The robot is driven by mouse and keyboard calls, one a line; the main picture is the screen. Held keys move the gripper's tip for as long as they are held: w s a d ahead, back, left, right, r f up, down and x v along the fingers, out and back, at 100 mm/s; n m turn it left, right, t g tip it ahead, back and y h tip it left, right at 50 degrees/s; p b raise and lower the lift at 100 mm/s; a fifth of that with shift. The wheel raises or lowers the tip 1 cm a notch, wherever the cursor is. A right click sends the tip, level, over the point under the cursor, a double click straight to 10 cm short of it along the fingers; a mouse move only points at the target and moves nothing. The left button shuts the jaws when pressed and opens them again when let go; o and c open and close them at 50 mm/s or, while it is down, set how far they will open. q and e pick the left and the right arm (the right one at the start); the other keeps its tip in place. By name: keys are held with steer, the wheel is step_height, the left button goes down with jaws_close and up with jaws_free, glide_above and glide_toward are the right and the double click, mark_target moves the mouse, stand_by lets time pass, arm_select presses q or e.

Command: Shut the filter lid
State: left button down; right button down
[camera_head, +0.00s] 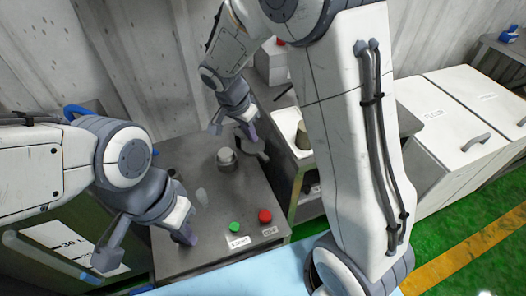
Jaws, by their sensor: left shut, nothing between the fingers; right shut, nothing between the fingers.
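My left gripper (186,238) is shut and empty, low over the left front part of a dark metal cabinet top (195,255). My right gripper (251,132) is shut and empty at the far right of that top. A flat grey round part (257,153) lies just under the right fingertips; it may be the filter lid, but I cannot tell for sure. Whether the fingers touch it is unclear. A short grey cylinder (227,158) stands on the cabinet top, left of the round part.
A green button (234,227) and a red button (265,216) sit near the cabinet's front edge. A pale cup-like vessel (303,136) stands in the unit to the right, partly behind my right arm. White bins (465,125) stand further right.

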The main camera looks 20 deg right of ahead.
mark_target(250, 144)
steer(key=w+d+f+m, duration=0.1)
steer(key=d+f, duration=0.1)
steer(key=f, duration=0.2)
steer(key=w+d+f+m, duration=0.1)
steer(key=d+f, duration=0.1)
steer(key=f, duration=0.2)
steer(key=w+d+f+m, duration=0.1)
steer(key=w+d+f, duration=0.1)
steer(key=f, duration=0.3)
steer(key=shift+d+f, duration=0.1)
